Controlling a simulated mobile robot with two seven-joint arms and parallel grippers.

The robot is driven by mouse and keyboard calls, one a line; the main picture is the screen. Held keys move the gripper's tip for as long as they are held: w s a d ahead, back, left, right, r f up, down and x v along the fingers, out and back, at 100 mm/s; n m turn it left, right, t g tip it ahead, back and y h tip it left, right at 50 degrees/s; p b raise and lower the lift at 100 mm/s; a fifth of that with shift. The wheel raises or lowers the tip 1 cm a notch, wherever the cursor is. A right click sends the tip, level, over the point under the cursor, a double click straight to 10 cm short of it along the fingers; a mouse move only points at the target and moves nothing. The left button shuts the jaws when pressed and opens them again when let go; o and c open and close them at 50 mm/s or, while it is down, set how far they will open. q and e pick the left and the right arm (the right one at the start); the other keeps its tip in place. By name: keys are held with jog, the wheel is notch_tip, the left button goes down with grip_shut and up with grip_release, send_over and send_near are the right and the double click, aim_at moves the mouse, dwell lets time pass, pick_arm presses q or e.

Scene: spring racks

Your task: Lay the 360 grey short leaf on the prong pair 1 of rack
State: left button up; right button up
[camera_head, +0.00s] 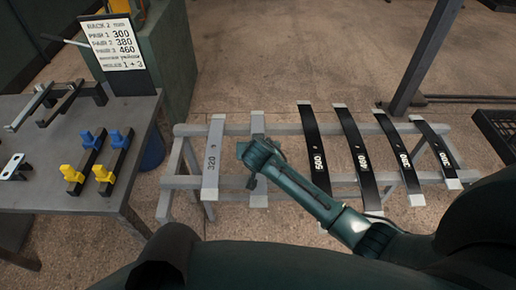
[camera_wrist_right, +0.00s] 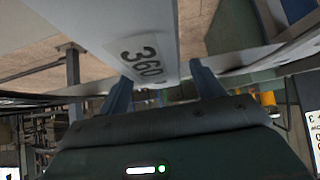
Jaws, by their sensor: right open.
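The grey leaf marked 360 (camera_wrist_right: 148,52) passes between the fingers of my right gripper (camera_wrist_right: 160,85) in the right wrist view. The fingers stand apart on either side of it; I cannot tell whether they touch it. In the head view my right gripper (camera_head: 258,157) is over this leaf, hiding its middle; the leaf's lower end (camera_head: 258,198) shows on the grey trestle. On the left table, a black rack piece with grey prongs (camera_head: 60,102) stands by the sign; the pair numbers on it are not readable. My left gripper is not in view.
A grey leaf marked 320 (camera_head: 212,160) lies to the left on the trestle (camera_head: 185,185). Several black leaves (camera_head: 352,150) lie to the right. Blue and yellow blocks (camera_head: 98,165) and a sign (camera_head: 114,45) stand on the table (camera_head: 60,200). A dark post (camera_head: 425,60) rises behind.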

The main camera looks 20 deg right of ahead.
jog(key=shift+w+f, duration=0.2)
jog(key=shift+c, duration=0.3)
grip_shut()
dwell(0.3)
jog(key=shift+w+r, duration=0.1)
jog(key=shift+r, duration=0.1)
